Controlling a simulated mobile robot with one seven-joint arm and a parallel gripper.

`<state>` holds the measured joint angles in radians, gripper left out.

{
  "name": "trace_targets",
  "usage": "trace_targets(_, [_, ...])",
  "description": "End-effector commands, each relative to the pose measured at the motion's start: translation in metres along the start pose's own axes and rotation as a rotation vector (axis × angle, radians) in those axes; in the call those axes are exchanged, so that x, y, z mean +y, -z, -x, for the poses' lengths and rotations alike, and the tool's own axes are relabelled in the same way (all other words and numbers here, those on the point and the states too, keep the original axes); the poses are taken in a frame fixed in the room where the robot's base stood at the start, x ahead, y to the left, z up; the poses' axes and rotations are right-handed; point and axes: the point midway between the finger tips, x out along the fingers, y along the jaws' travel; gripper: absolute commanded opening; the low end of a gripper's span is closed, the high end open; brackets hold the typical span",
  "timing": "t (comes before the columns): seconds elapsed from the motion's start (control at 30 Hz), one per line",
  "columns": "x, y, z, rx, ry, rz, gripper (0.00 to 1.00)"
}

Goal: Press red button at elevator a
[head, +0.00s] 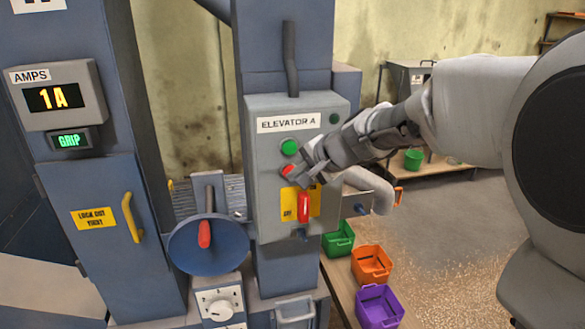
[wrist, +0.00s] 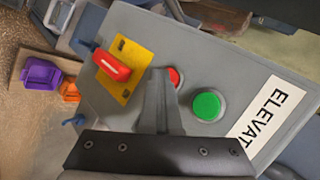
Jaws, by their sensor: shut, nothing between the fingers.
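The grey control box labelled ELEVATOR A (head: 262,106) is mounted on a blue column in the middle of the head view. Its red button (head: 288,170) sits below a green button (head: 289,147). My gripper (head: 296,177) is shut and empty, with its tips at the red button. In the wrist view the shut fingers (wrist: 160,75) partly cover the red button (wrist: 174,77), and the green button (wrist: 207,105) is clear beside them. I cannot tell whether the tips touch the button or whether it is pushed in.
A red switch handle (head: 304,208) on a yellow plate is just below the buttons. A grey pipe (head: 372,190) juts out at the box's right. Green (head: 338,240), orange (head: 371,262) and purple (head: 379,305) bins stand below right. An amps display (head: 55,97) reads 1A at left.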

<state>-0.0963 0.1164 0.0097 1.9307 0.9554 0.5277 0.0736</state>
Motion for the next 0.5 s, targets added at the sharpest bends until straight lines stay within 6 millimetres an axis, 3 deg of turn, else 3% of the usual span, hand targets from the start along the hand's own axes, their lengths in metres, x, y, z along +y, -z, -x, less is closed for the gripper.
trace_targets(0.5, [0.0068, -0.0055, 0.008, 0.002, 0.001, 0.001, 0.0])
